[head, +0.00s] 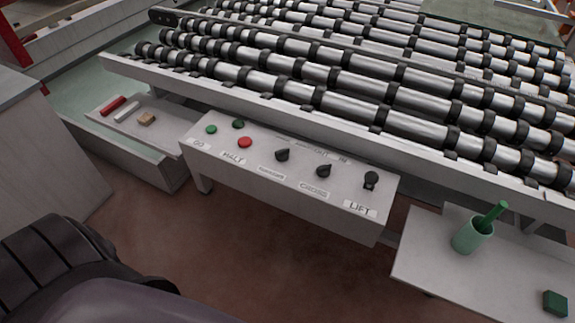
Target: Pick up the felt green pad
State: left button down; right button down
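A small dark green block, which looks like the felt green pad (555,304), lies at the lower right, near the right edge of the picture. It rests on a pale grey shelf (440,262). Its texture is too small to make out. Neither of my grippers shows in the head view. A dark ribbed part and a smooth grey-purple part at the lower left look like my own body, with no fingertips visible.
A green cup (473,237) holding a green stick (493,214) stands left of the pad. A control box (290,175) with buttons and knobs juts out below the roller conveyor (350,75). A left tray (150,132) holds red, white and tan pieces. Brown floor lies between.

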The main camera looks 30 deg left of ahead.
aim_at(556, 304)
jog(key=z, duration=1.35)
jog(key=j+u, duration=0.1)
jog(key=j, duration=0.15)
jog(key=i+j, duration=0.15)
jog(key=j+u, duration=0.05)
